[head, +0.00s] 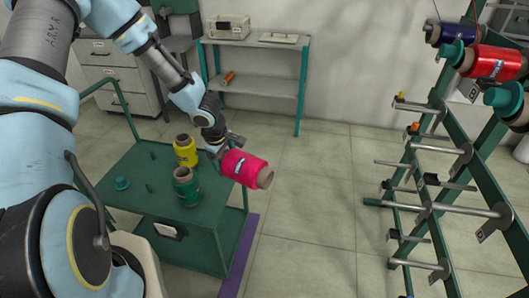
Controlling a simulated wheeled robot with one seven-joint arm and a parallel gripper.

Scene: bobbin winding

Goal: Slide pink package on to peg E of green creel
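The pink package (242,168) is a cone of pink yarn on a brown tube. It lies tilted in the air beside the cart's right edge, its bare tube end pointing right and down. My gripper (226,147) is shut on its left end; the package partly hides the fingers. The green creel (437,175) stands at the right, well apart from the package. It bears several grey pegs; bare ones show in its middle and lower parts, such as a long peg (465,209). I cannot read the peg letters, so I cannot tell which is peg E.
A green cart (150,200) carries a yellow package (185,151) and a green package (187,186). Red (492,63) and blue (455,34) packages sit high on the creel. The floor (315,220) between cart and creel is clear. A shelf (255,87) stands behind.

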